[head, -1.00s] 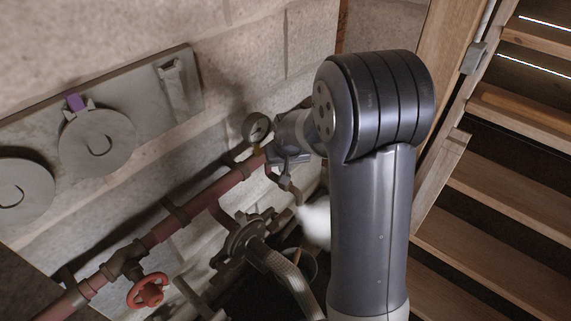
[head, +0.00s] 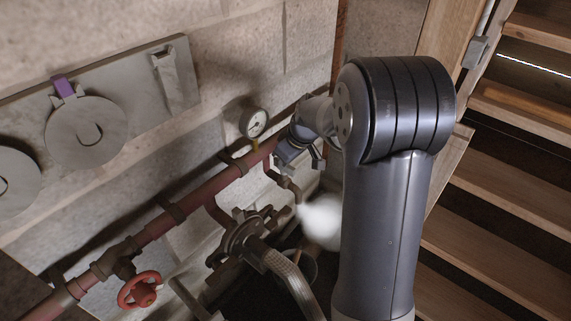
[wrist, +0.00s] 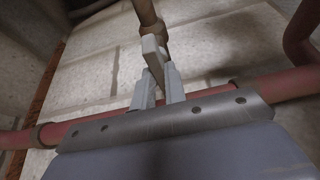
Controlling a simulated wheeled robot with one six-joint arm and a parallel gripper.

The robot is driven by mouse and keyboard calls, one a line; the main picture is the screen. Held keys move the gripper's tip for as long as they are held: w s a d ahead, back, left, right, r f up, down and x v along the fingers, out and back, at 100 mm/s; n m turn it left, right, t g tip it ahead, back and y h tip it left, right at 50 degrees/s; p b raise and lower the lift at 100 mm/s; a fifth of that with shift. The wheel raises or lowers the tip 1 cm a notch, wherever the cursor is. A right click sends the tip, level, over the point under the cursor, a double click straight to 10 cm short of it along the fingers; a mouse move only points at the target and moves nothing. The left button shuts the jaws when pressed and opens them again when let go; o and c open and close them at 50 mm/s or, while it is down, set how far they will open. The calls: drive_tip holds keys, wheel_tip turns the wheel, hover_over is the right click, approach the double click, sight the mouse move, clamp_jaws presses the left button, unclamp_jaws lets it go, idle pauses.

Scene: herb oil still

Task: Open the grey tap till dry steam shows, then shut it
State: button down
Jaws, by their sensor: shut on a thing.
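The grey tap's pale lever (wrist: 151,50) shows in the wrist view on a brown pipe stub, between the fingertips of my gripper (wrist: 159,78). My gripper is shut on it. In the head view my gripper (head: 304,158) is at the end of the red pipe, partly behind my arm, and the tap's lever cannot be made out there. A short bent outlet (head: 285,185) hangs below my gripper. A white steam puff (head: 320,220) hangs just beyond the outlet's lower end, its right side cut off by my arm. I cannot tell whether the steam is wet or dry.
The red pipe (head: 195,199) runs along the block wall, with a dial gauge (head: 253,122) above it and a red handwheel (head: 139,290) at lower left. A dark grey clamp-like fitting (head: 240,235) stands below the pipe. Wooden slatted shelves (head: 510,185) stand at right.

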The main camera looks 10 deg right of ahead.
drive_tip(key=shift+n, duration=0.3)
drive_tip(key=c, duration=1.5)
unclamp_jaws()
drive_tip(key=shift+o, duration=0.2)
drive_tip(key=shift+r, duration=0.1)
drive_tip(key=p+v, duration=0.1)
drive_tip(key=v, duration=0.9)
drive_tip(key=shift+r+p, duration=0.3)
drive_tip(key=shift+p, duration=0.1)
drive_tip(key=shift+d, duration=0.1)
